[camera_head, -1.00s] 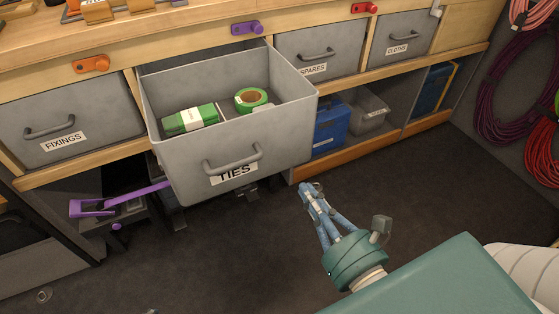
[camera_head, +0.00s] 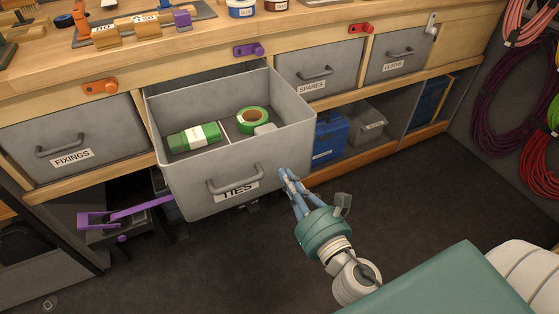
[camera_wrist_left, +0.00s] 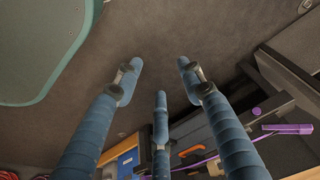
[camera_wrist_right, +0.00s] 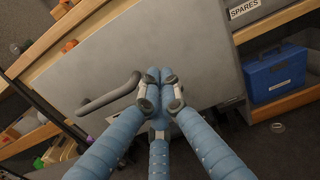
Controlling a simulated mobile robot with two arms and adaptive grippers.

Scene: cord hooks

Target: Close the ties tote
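The ties tote (camera_head: 190,200) is a grey open-topped bin, pulled out of the bench like a drawer. Its front has a grey handle (camera_head: 235,180) and a TIES label (camera_head: 237,191). Inside lie a green-and-white pack (camera_head: 195,136) and a green roll (camera_head: 252,121). My right gripper (camera_head: 283,174) is at the right part of the tote's front, right of the handle. In the right wrist view its fingertips (camera_wrist_right: 160,78) are together and empty against or just before the grey face; contact is unclear. My left gripper (camera_wrist_left: 160,75) is spread open and empty above the floor.
The FIXINGS tote (camera_head: 75,135) at left and the SPARES (camera_head: 325,70) and CLOTHS (camera_head: 400,50) totes at right sit in the bench. A purple bar (camera_head: 130,211) sticks out below left. A blue case (camera_head: 328,138) stands on the lower shelf. The floor in front is clear.

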